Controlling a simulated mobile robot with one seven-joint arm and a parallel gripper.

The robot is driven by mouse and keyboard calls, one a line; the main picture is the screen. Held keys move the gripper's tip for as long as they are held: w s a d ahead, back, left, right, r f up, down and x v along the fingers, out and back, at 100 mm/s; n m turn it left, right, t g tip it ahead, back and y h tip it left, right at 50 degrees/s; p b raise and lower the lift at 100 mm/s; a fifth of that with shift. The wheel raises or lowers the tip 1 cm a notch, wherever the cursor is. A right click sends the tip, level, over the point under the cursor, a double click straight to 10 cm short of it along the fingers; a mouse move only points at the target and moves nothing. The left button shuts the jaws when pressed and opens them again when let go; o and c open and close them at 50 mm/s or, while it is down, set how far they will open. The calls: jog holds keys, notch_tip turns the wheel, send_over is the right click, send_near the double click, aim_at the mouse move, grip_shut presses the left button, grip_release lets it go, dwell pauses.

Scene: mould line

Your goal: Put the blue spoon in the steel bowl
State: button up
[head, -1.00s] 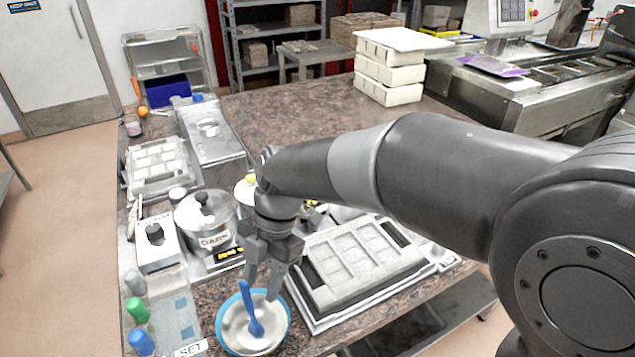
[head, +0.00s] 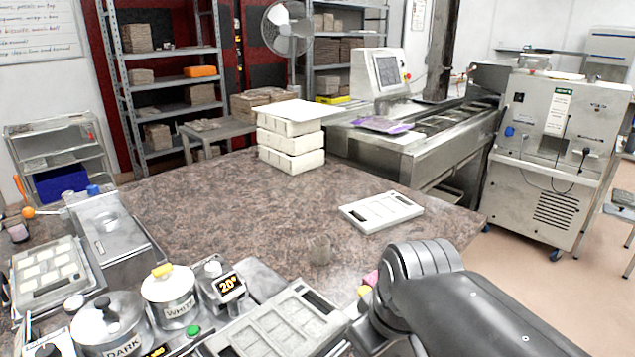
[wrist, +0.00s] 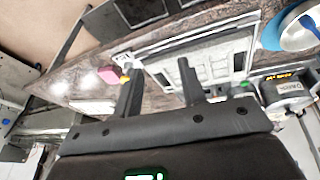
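The steel bowl (wrist: 294,32) shows at the top right corner of the wrist view, with blue around its rim and cut off by the frame. The blue spoon (wrist: 309,24) lies partly in view inside the bowl; its far end is out of frame. My gripper (wrist: 161,68) is open, with nothing between its two fingers. It is well apart from the bowl, over the area of the grey mould tray (wrist: 215,62). In the head view, the bowl, spoon and gripper fingers are out of sight; only my arm shows at the lower right.
A DARK pot (head: 108,318) and a WHITE pot (head: 170,290) stand at the left front, beside a mould tray (head: 280,325). A pale mould (head: 382,211) lies on the right of the counter (head: 220,195). White blocks (head: 290,135) are stacked at the back. The counter's middle is mostly clear.

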jog(key=s+d+m+t+h, duration=0.1)
jog(key=s+d+m, duration=0.2)
jog(key=d+m, duration=0.3)
jog(key=shift+d+m+t, duration=0.2)
jog(key=shift+m+t, duration=0.2)
jog(key=shift+m, duration=0.1)
jog(key=shift+r, duration=0.1)
dwell(0.6)
